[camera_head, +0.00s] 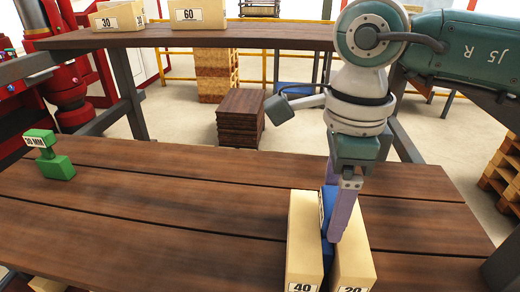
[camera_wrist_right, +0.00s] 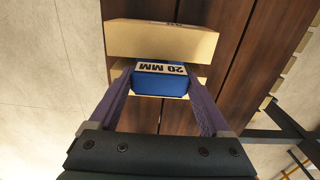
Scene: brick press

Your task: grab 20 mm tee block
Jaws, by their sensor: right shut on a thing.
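The blue 20 mm tee block (camera_head: 327,212) stands between two tan blocks on the wooden table; its "20 MM" label shows in the wrist view, on the block (camera_wrist_right: 160,84). My right gripper (camera_head: 338,225) points down from above, its purple fingers on both sides of the blue block, shut on it. The fingers hide part of the block in the head view. A green tee block (camera_head: 50,155) with a "30 MM" label stands at the left of the table. My left gripper is not in view.
A tan block marked 40 (camera_head: 301,245) and one marked 20 (camera_head: 354,262) flank the blue block closely. A rear shelf (camera_head: 250,35) holds tan blocks marked 30 (camera_head: 118,17) and 60 (camera_head: 198,15).

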